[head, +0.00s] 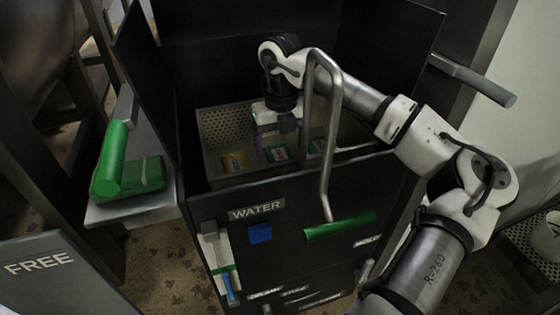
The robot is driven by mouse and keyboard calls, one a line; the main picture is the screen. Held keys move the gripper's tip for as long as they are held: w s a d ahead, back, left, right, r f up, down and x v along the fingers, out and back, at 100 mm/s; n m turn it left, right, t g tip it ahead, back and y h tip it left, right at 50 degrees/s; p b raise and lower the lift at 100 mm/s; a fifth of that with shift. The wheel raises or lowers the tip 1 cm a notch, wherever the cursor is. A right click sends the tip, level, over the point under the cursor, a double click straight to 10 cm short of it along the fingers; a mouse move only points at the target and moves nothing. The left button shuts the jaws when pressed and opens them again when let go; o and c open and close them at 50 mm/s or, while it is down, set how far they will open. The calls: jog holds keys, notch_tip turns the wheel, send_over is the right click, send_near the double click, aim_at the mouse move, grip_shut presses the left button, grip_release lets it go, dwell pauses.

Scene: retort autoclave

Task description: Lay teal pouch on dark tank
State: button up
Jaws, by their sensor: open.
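The dark tank (290,201) is an open-topped black box with a "WATER" plate on its front. A light perforated tray (222,133) sits inside it. My gripper (268,150) reaches down into the tank, just above and left of the teal pouch. It is open, with nothing seen between its fingers. The fingertips are small and dark here, and I cannot tell whether they touch the pouch.
A bent metal lever with a green grip (340,227) rises in front of the tank opening, close to my arm. A green-handled lever (113,150) and a folded green item (143,174) are on a side shelf (130,208) at left. A grey "FREE" panel (45,275) stands lower left.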

aim_at(280, 159)
notch_tip(280, 159, down, 3)
jog(key=shift+r, duration=0.1)
jog(key=shift+c, duration=0.3)
jog(key=c, duration=1.1)
jog(key=shift+r, duration=0.15)
